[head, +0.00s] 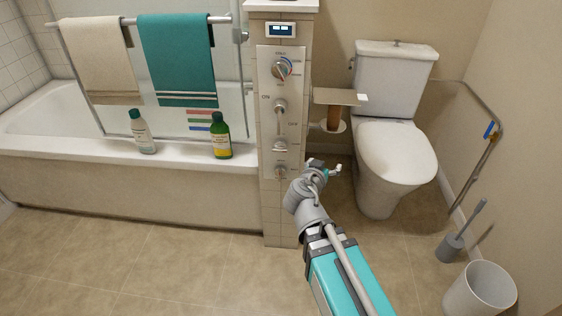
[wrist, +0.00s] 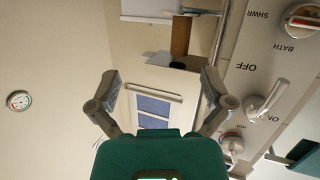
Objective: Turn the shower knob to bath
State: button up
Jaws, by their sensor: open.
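The shower knob (wrist: 302,18), round with a red middle, sits on the pale control panel at the upper right of the wrist view, between the labels SHWR and BATH. Its pointer's exact setting is hard to read. In the head view it seems to be the knob (head: 279,146) below the lever; labels there are too small to read. My gripper (head: 325,165) is right of the panel's lower part, apart from it. In the wrist view my gripper (wrist: 160,82) is open and empty, with the panel to the right of its fingers.
An OFF/ON lever (wrist: 266,100) and a HOT-marked dial (wrist: 232,141) share the panel. A paper holder with shelf (head: 336,97) juts out beside it. The toilet (head: 393,150) stands right. Bottles (head: 220,137) stand on the bathtub edge (head: 180,160). Floor at left is clear.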

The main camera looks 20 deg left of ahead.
aim_at(280, 150)
jog(key=s+a+f+n+t+y+b, duration=0.1)
jog(key=s+a+f+y+b, duration=0.1)
jog(key=a, duration=0.4)
jog(key=s+a+f+n+t+y+b, duration=0.1)
jog(key=s+a+f+n+y+b, duration=0.1)
jog(key=a, duration=0.5)
jog(key=s+y+b, duration=0.1)
jog(key=y+b, duration=0.1)
jog(key=b, duration=0.1)
jog(key=shift+s+a+f, duration=0.15)
jog(key=shift+f, duration=0.1)
jog(key=shift+x, duration=6.95)
jog(key=shift+r, duration=0.15)
jog(key=c, duration=1)
